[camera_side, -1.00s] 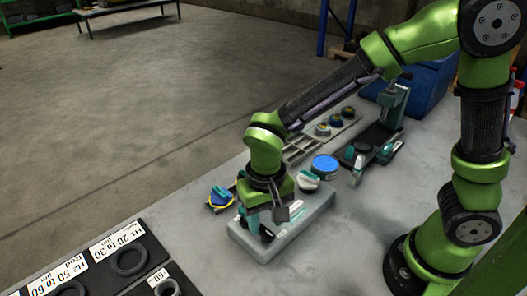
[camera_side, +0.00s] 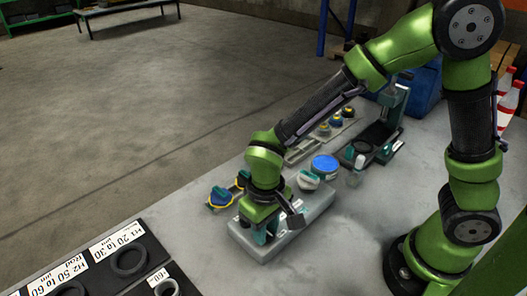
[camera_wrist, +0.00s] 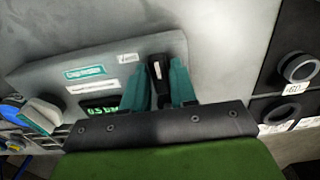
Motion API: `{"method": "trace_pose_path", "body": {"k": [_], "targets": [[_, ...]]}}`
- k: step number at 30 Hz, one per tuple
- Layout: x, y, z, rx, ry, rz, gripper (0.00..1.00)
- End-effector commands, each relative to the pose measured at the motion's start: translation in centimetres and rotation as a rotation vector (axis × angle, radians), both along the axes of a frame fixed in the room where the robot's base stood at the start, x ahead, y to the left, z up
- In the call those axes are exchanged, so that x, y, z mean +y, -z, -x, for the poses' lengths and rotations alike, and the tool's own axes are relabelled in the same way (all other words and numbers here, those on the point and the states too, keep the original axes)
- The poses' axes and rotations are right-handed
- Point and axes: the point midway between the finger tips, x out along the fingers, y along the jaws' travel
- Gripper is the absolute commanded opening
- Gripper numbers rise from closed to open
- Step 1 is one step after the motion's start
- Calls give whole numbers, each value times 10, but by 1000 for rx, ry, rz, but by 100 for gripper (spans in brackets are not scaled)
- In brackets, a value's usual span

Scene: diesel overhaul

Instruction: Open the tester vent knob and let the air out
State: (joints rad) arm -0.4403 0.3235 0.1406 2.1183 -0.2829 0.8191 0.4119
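The tester is a pale grey box (camera_side: 262,248) on the bench under my gripper. In the wrist view its top (camera_wrist: 95,52) carries white labels and a dark display with green digits (camera_wrist: 100,106). A black knob (camera_wrist: 157,68) with a white mark stands at its edge. My gripper (camera_wrist: 161,80) points down, with one teal finger on each side of the knob. The fingers lie close against the knob's sides, but I cannot tell if they press on it. In the side view my gripper (camera_side: 266,236) hides the knob.
A blue-lidded tub (camera_side: 325,165) and a white-and-teal part (camera_side: 308,180) stand behind the tester. A blue-and-yellow part (camera_side: 220,197) lies at its left. A dark-and-teal stand (camera_side: 386,128) is further back. Black trays with rings (camera_side: 128,260) lie front left.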

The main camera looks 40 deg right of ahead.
Motion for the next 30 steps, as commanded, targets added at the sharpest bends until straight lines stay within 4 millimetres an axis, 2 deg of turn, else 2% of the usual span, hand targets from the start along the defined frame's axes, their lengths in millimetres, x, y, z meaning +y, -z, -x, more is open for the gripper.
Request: {"method": "trace_pose_path", "body": {"k": [1, 5, 11, 18, 21, 30], "targets": [[0, 0, 0, 0, 0, 0, 19], [0, 0, 0, 0, 0, 0, 0], [0, 0, 0, 0, 19, 0, 0], [0, 0, 0, -1, 326, 0, 0], [1, 0, 0, 0, 406, -1, 0], [1, 0, 0, 0, 429, -1, 0]]}}
